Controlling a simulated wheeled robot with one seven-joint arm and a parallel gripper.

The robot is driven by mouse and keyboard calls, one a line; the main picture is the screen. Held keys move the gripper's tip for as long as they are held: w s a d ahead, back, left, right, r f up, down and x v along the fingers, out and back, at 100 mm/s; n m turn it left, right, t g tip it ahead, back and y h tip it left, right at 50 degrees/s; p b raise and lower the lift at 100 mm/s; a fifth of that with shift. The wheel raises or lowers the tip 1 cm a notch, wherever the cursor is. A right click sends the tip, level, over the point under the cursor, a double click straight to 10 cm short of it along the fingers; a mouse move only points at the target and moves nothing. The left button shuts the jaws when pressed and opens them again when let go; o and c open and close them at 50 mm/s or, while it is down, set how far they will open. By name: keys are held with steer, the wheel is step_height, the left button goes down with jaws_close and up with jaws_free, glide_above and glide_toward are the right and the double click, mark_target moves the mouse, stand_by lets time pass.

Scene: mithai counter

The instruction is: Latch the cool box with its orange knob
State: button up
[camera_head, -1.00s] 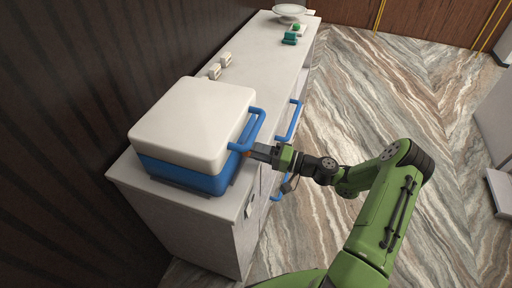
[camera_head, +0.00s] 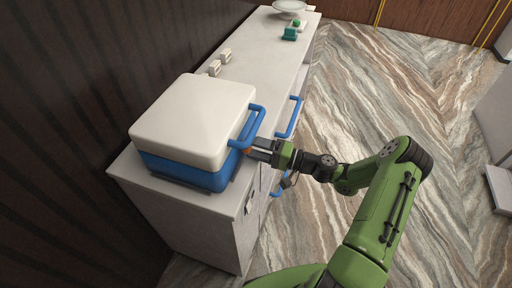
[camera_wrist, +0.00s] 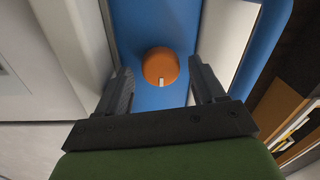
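The cool box has a white lid (camera_head: 193,118) and a blue body (camera_head: 190,172) and stands at the near end of the counter, its lid down. A blue handle (camera_head: 257,122) sticks out on its right side. The orange knob (camera_wrist: 161,66), round with a small white mark at its lower edge, sits on the blue wall in the wrist view. My gripper (camera_wrist: 161,88) is open, with one finger on each side of the knob's lower part; I see gaps between fingers and knob. In the head view my gripper (camera_head: 259,150) is at the box's right side and mostly hides the knob.
The white counter (camera_head: 262,62) runs away to the back, with small white items (camera_head: 220,62), a teal item (camera_head: 289,33) and a dish (camera_head: 289,6). Blue handles (camera_head: 290,117) stick out from the counter front.

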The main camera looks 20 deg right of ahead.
steer(key=v, duration=1.5)
steer(key=shift+s+d+p, duration=0.15)
steer(key=shift+d+p, duration=0.2)
steer(key=shift+p, duration=0.05)
steer(key=s+a+r+n+g+h+p, duration=0.25)
steer(key=a+r+n+g+h, duration=0.25)
steer(key=a+r+g+h, duration=0.55)
steer(key=s+a+r+t+h, duration=0.1)
steer(key=s+r+t+h, duration=0.1)
steer(key=s+r, duration=0.3)
steer(key=s+a+r+t+h+p, duration=0.1)
steer(key=s+a+r+t+h, duration=0.1)
steer(key=s+r, duration=0.4)
steer(key=s+t, duration=0.1)
steer(key=s, duration=0.4)
steer(key=shift+s+p, duration=0.2)
steer(key=shift+p, duration=0.1)
